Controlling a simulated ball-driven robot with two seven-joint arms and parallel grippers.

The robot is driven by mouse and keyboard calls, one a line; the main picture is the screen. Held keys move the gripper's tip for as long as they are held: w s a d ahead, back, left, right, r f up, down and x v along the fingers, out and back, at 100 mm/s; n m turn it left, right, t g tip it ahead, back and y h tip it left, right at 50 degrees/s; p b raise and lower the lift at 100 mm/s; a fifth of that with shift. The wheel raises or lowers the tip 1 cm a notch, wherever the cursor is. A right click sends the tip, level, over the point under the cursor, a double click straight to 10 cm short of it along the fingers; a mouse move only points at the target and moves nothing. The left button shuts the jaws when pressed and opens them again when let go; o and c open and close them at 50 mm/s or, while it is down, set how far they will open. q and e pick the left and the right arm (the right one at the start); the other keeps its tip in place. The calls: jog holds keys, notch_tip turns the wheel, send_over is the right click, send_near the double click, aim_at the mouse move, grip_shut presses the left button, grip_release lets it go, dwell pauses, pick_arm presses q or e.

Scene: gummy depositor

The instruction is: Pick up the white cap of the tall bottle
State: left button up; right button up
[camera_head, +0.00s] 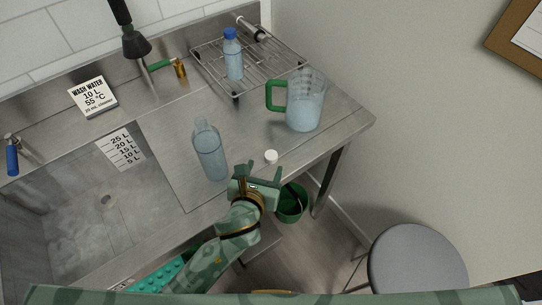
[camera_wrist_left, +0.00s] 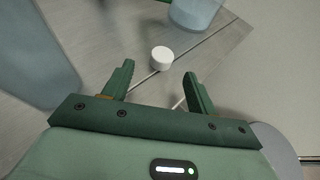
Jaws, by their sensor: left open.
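The white cap (camera_head: 271,157) lies on the steel counter, to the right of the uncapped tall bottle (camera_head: 210,152). The bottle stands upright and is clear with a bluish tint. My left gripper (camera_head: 261,168) is open and empty, close to the cap on its near side. In the left wrist view the cap (camera_wrist_left: 162,58) shows a little beyond the fingertips, roughly midway between the two fingers (camera_wrist_left: 159,70). The bottle (camera_wrist_left: 38,50) fills the left edge of that view. My right gripper is not in view.
A green-handled jug (camera_head: 304,104) stands behind and right of the cap. A wire rack (camera_head: 270,62) holds a blue-capped bottle (camera_head: 233,58). The sink (camera_head: 80,215) lies left, and the counter's front edge is near the cap. A green bucket (camera_head: 291,204) and a grey stool (camera_head: 417,262) are below.

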aim_at(270, 160)
pick_arm(q)
jog(key=x, duration=0.2)
jog(key=b+x, duration=0.1)
jog(key=x, duration=0.1)
jog(key=shift+w+d+f, duration=0.2)
jog(key=shift+w+d, duration=0.05)
jog(key=shift+d, duration=0.05)
jog(key=shift+r, duration=0.1)
jog(key=c, duration=1)
jog(key=shift+c, duration=0.2)
